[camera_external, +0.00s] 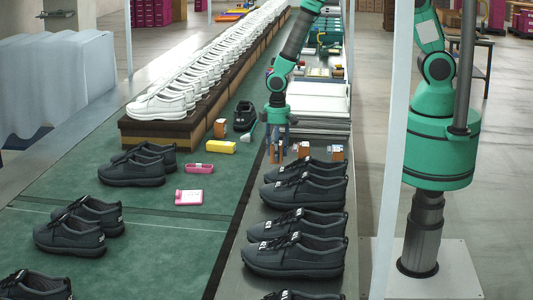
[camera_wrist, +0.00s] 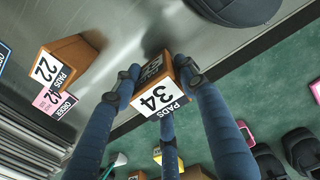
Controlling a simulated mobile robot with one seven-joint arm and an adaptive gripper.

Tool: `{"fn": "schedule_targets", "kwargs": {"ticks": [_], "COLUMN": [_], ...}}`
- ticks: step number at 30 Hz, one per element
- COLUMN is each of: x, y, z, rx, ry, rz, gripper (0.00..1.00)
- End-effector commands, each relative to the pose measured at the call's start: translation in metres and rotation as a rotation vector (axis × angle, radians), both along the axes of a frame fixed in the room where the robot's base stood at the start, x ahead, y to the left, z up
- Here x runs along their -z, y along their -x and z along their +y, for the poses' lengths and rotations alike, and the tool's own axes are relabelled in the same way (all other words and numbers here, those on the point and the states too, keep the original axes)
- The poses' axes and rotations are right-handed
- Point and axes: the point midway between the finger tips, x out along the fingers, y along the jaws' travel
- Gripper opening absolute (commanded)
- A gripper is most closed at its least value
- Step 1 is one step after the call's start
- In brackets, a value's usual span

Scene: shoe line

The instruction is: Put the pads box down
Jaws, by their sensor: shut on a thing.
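The pads box (camera_wrist: 160,98) is orange-brown with a white label reading "34 PADS". In the wrist view it sits between the blue fingers of my gripper (camera_wrist: 157,76), which is shut on it. In the external view my gripper (camera_external: 277,126) points down over the grey metal strip, with the box (camera_external: 276,153) at its fingertips. I cannot tell whether the box touches the metal. A second pads box (camera_wrist: 72,52), labelled "22", stands on the metal to the left in the wrist view, apart from the held one.
A pink order card (camera_wrist: 54,104) lies beside the "22" box. Dark shoes (camera_external: 301,172) line the metal strip in front. On the green mat are a yellow item (camera_external: 221,147), pink items (camera_external: 189,197) and dark shoes (camera_external: 133,170). White shoes (camera_external: 165,103) stand on a raised rack.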

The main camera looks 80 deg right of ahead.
Motion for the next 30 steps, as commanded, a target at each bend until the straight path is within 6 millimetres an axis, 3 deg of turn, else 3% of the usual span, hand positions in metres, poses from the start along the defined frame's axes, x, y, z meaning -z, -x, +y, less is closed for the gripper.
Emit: {"fn": "schedule_targets", "kwargs": {"ticks": [5, 14, 28, 29, 30], "x": [0.005, 0.034, 0.039, 0.038, 0.038], "y": [0.0, 0.0, 0.0, 0.0, 0.0], "z": [0.0, 0.0, 0.0, 0.0, 0.0], "rx": [0.0, 0.0, 0.0, 0.0, 0.0], "ry": [0.0, 0.0, 0.0, 0.0, 0.0], "rz": [0.001, 0.001, 0.0, 0.0, 0.0], "gripper": [0.15, 0.15, 0.15, 0.48, 0.56]}}
